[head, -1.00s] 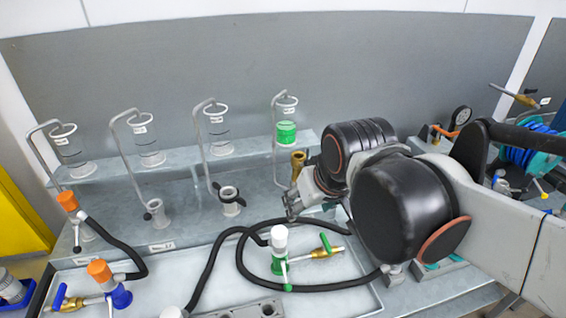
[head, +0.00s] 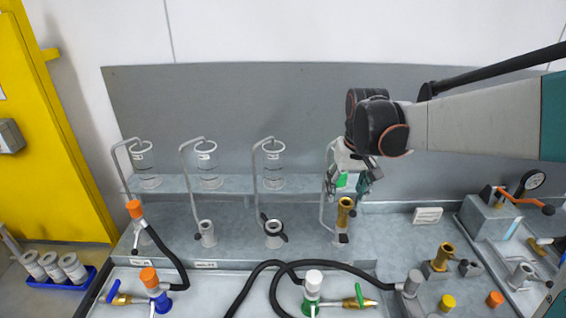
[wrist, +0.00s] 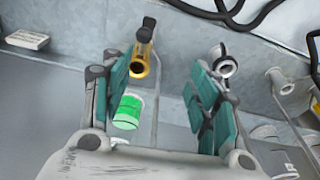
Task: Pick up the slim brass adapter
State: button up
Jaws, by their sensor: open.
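A brass adapter (head: 345,212) stands upright on the fourth grey stand from the left in the head view; it also shows in the wrist view (wrist: 142,55). A second brass piece (head: 443,256), looking wider, stands in a grey block at the right. I cannot tell for certain which is the slim one. My gripper (head: 354,184) is open and empty, just above the first brass piece in the head view. In the wrist view its teal pads stand apart (wrist: 160,85), with that brass piece beyond them, nearer the left finger and apparently untouched.
A green-filled glass cylinder (wrist: 128,110) in a wire holder is close behind my gripper. More glass cylinders (head: 272,165) stand on the shelf to the left. A stand with a black clamp (head: 273,234) is left of the brass piece. Black hoses (head: 300,264) cross the front tray.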

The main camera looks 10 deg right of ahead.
jog(key=g+p, duration=0.2)
jog(key=p, duration=0.1)
send_over(343, 217)
jog(key=w+d, duration=0.1)
notch_tip(343, 217, down, 3)
jog(key=shift+m, duration=0.4)
jog(key=f, duration=0.6)
jog(key=f+b, duration=0.1)
jog(key=f, duration=0.2)
jog(key=shift+w+d, duration=0.25)
jog(key=shift+d, duration=0.05)
jog(key=shift+a+f+b, duration=0.2)
jog(key=shift+f+b, duration=0.05)
jog(key=shift+f, duration=1.15)
jog(key=shift+a+f+b, duration=0.15)
jog(key=shift+f+b, duration=0.1)
jog(key=shift+f, duration=1.15)
grip_shut()
